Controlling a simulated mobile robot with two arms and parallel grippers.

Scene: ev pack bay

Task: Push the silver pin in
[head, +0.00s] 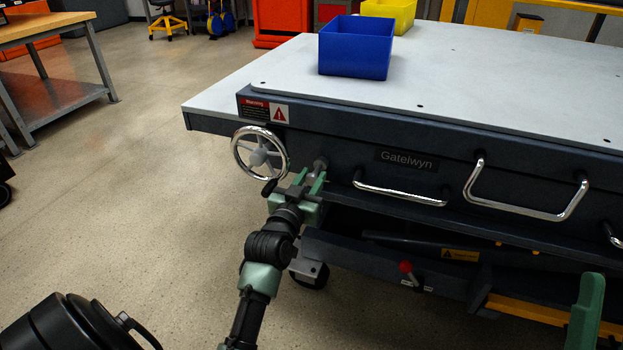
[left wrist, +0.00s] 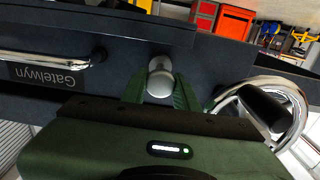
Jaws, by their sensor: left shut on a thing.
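The silver pin (head: 321,163) stands out from the dark front side of the table, right of the handwheel. Its rounded silver head shows in the left wrist view (left wrist: 160,78), between the green fingertips. My left gripper (head: 311,181) is at the pin, its fingers shut on it, one on each side. The fingers hide part of the pin's shaft. A green part of what looks like my right gripper (head: 588,310) stands at the lower right of the head view; its jaws cannot be made out.
A chrome handwheel (head: 260,153) with a dark knob is close left of the left gripper. Chrome handles (head: 400,195) and a red-knobbed lever (head: 406,268) are to the right. A blue bin (head: 354,50) stands on the table top (head: 470,75).

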